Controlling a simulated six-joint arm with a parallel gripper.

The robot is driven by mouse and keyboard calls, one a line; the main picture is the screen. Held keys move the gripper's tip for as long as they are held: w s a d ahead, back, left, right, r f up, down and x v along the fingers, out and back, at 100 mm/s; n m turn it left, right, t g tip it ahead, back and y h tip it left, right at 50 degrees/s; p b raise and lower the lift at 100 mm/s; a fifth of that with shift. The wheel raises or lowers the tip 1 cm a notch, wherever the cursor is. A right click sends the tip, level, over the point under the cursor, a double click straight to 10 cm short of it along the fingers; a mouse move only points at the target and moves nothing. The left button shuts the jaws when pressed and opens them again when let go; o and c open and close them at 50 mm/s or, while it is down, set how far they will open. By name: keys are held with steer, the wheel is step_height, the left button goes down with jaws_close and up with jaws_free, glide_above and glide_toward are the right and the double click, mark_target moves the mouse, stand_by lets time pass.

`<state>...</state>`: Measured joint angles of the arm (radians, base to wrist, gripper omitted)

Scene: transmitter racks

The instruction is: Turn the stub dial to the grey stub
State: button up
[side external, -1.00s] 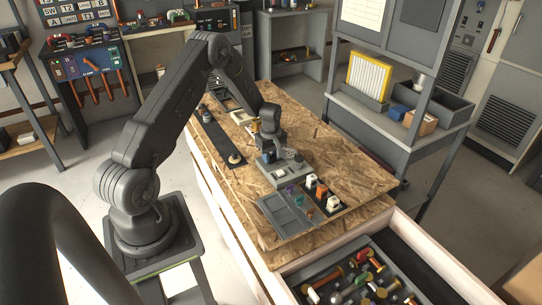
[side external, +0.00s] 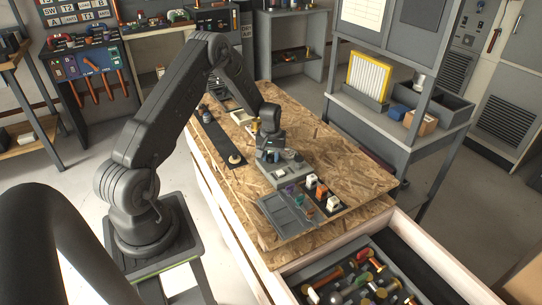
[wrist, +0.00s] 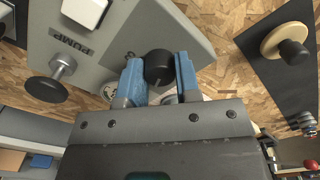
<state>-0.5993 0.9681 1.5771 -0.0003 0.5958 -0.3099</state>
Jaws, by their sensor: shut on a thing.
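The dial (wrist: 158,64) is a black round knob with a pale pointer line on the grey panel (wrist: 195,38). My gripper (wrist: 160,72) has its blue fingers shut on the dial, one on each side, in the wrist view. In the side view my gripper (side external: 269,155) points down at the back part of the panel (side external: 268,178) and covers the dial. Small round marks or stubs beside the dial are mostly hidden behind my fingers. I cannot tell which is the grey stub.
The panel also has a white block (wrist: 86,10) near a PUMP label and a dark knob on a metal stem (wrist: 46,88). A black strip (wrist: 285,75) carries a wooden disc with a black knob (wrist: 291,50). A tray of coloured pieces (side external: 285,212) lies in front.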

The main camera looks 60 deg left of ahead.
mark_target(271, 156)
steer(key=m, duration=0.4)
steer(key=shift+m, duration=0.3)
steer(key=m, duration=0.3)
steer(key=shift+m, duration=0.4)
steer(key=m, duration=0.4)
steer(key=shift+m, duration=2.1)
steer(key=o, duration=0.9)
steer(key=shift+r, duration=0.1)
step_height(271, 156, up, 14)
steer(key=shift+f, duration=0.15)
